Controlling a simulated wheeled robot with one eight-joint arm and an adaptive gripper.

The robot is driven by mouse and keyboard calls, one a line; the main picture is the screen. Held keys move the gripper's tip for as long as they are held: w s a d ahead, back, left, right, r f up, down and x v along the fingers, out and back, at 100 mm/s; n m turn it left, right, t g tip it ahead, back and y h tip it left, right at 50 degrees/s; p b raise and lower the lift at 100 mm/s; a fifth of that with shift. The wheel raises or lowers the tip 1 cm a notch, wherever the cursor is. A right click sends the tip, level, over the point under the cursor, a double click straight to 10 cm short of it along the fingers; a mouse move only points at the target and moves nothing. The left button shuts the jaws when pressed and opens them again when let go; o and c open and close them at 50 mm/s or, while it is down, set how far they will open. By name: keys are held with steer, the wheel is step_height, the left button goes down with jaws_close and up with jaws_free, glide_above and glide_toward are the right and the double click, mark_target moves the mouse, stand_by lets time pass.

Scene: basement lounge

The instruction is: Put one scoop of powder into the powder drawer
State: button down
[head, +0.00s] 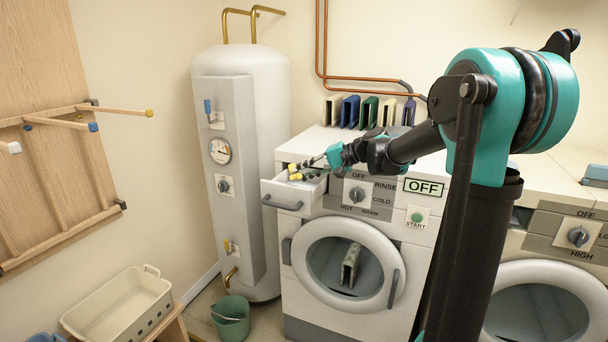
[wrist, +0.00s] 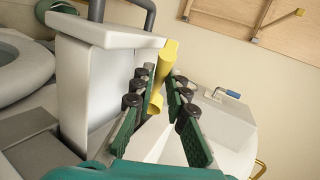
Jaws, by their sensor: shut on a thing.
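The powder drawer (head: 284,190) is pulled out at the upper left of the front-loading washer (head: 350,215). Its grey handle (head: 283,204) faces forward, and its pale wall (wrist: 85,85) fills the left of the wrist view. My gripper (head: 307,168) is over or right beside the drawer's open top. In the wrist view it is shut on a yellow scoop (wrist: 163,65), which lies between the green fingers. Small yellow parts show at the fingertips in the head view. I cannot see powder in the scoop or the drawer.
Several coloured upright holders (head: 350,112) stand along the washer's back. A white boiler (head: 262,130) stands close left of the drawer. A second machine (head: 550,250) is at right. A green bucket (head: 231,316) and cream basket (head: 118,304) are at lower left.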

steer(key=h, duration=0.1)
steer(key=n+h, duration=0.1)
steer(key=h, duration=0.1)
steer(key=shift+s+a+r+n, duration=0.1)
steer(key=shift+a+r+n, duration=0.2)
steer(key=shift+a, duration=0.05)
steer(key=h, duration=0.1)
steer(key=n+h, duration=0.1)
steer(key=h, duration=0.1)
steer(key=shift+a+r+n+h, duration=0.2)
steer(key=shift+a+n+h, duration=0.1)
steer(key=shift+n, duration=0.1)
steer(key=shift+s+a+r+n+t+h, duration=0.1)
steer(key=shift+a+r+n+t+h, duration=0.2)
steer(key=shift+r+h, duration=0.6)
steer(key=shift+a+r+n+t+h, duration=0.25)
steer(key=shift+r+h, duration=0.2)
steer(key=shift+h, duration=0.9)
steer(key=shift+s+a+r+n+t+h, duration=0.1)
steer(key=shift+a+r+n+t+h, duration=0.2)
steer(key=shift+r+h, duration=0.6)
steer(key=shift+d+f+h, duration=0.1)
steer(key=shift+f+h, duration=0.15)
